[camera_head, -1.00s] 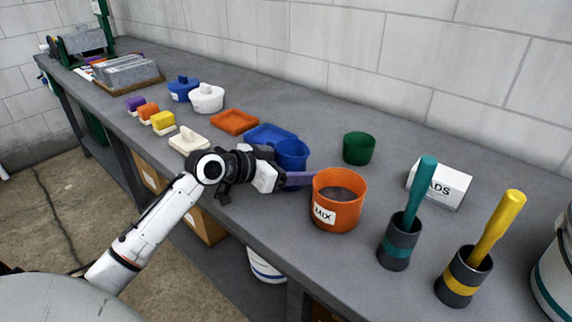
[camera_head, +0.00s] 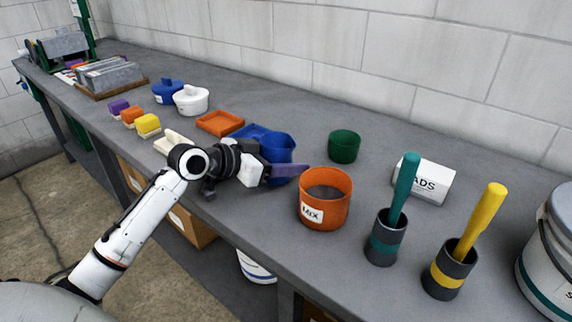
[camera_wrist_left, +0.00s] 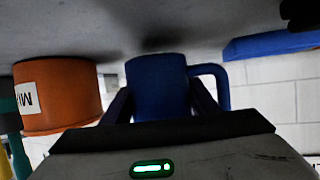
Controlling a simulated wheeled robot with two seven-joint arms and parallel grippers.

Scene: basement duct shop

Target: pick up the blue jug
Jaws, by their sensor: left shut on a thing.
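The blue jug (camera_head: 279,146) is upright at the end of my left arm, over the grey bench. My left gripper (camera_head: 283,172) is shut on it, with its purple fingers on either side of the body. In the left wrist view, which is upside down, the jug (camera_wrist_left: 160,88) sits between the fingers and its handle (camera_wrist_left: 222,85) sticks out to the right. A dark shadow beyond its base suggests it is slightly off the bench. My right gripper is out of view.
The orange MIX pot (camera_head: 325,202) stands close right of my fingertips. A blue tray (camera_head: 250,131) lies just left of the jug, and a green cup (camera_head: 344,146) stands behind right. Dark holders with teal (camera_head: 405,190) and yellow (camera_head: 482,222) handles stand farther right.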

